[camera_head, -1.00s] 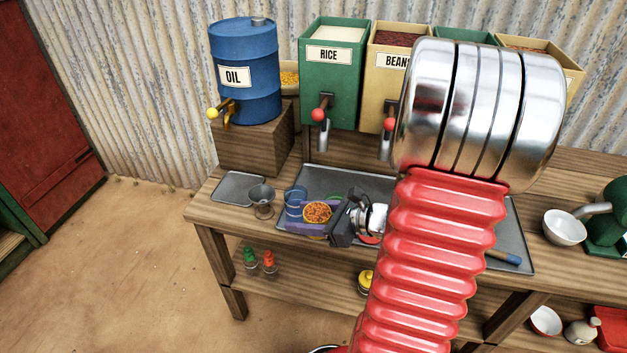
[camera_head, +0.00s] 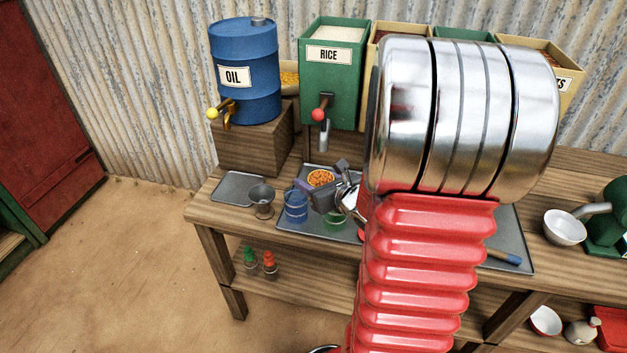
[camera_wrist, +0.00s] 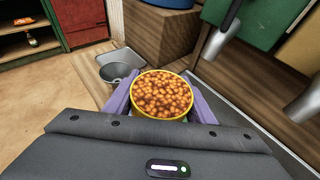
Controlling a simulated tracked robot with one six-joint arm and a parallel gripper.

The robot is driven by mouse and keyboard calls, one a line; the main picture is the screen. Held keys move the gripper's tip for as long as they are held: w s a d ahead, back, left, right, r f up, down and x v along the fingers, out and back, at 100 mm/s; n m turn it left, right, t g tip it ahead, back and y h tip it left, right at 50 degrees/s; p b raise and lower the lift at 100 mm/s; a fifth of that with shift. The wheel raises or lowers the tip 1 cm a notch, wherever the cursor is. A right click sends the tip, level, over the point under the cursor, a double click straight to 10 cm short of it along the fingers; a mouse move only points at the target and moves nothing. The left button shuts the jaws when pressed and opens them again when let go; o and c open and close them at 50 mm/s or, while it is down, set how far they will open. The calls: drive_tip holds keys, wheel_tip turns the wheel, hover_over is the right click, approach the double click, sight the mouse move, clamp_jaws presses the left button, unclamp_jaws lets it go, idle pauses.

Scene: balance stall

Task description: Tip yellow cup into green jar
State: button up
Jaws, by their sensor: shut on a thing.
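The yellow cup (camera_wrist: 187,78), full of orange-brown beans, is held upright between the purple fingers of my gripper (camera_wrist: 162,98) in the wrist view. In the head view the cup (camera_head: 321,178) shows just above and behind the blue jar. My gripper (camera_head: 318,186) is shut on it. The green jar (camera_head: 335,218) stands on the grey tray, to the right of the blue jar and below my gripper; my gripper and arm hide part of it. The cup appears raised above the tray, and its beans are level inside it.
A blue jar (camera_head: 296,206) stands left of the green jar. The rice dispenser's spout (camera_head: 324,134) hangs behind. My arm covers much of the grey tray (camera_head: 290,226).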

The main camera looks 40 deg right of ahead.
drive_tip(key=shift+f, duration=0.1)
drive_tip(key=m+t+y, duration=0.1)
drive_tip(key=m+y, duration=0.1)
drive_tip(key=m, duration=0.2)
drive_tip(key=f+m+t+y, duration=0.1)
drive_tip(key=m+y, duration=0.1)
drive_tip(key=m, duration=0.3)
drive_tip(key=d+f+m+t+y, duration=0.1)
drive_tip(key=m+t+y, duration=0.1)
drive_tip(key=m, duration=0.2)
drive_tip(key=shift+s+f+m, duration=0.1)
drive_tip(key=shift+m, duration=0.3)
drive_tip(key=shift+s+d+r+m+t, duration=0.15)
drive_tip(key=shift+d+m+t, duration=0.1)
drive_tip(key=shift+m, duration=0.4)
drive_tip(key=shift+w+d+r+m+t, duration=0.1)
drive_tip(key=shift+d+m+t, duration=0.15)
drive_tip(key=shift+m, duration=0.35)
drive_tip(key=shift+s+d+r+m+t, duration=0.1)
drive_tip(key=shift+d+r+m+t, duration=0.15)
drive_tip(key=shift+m, duration=0.4)
drive_tip(key=shift+d+r+m, duration=0.1)
drive_tip(key=shift+d+m, duration=0.3)
drive_tip(key=shift+m, duration=0.3)
drive_tip(key=shift+t, duration=0.25)
drive_tip(key=shift+s, duration=0.3)
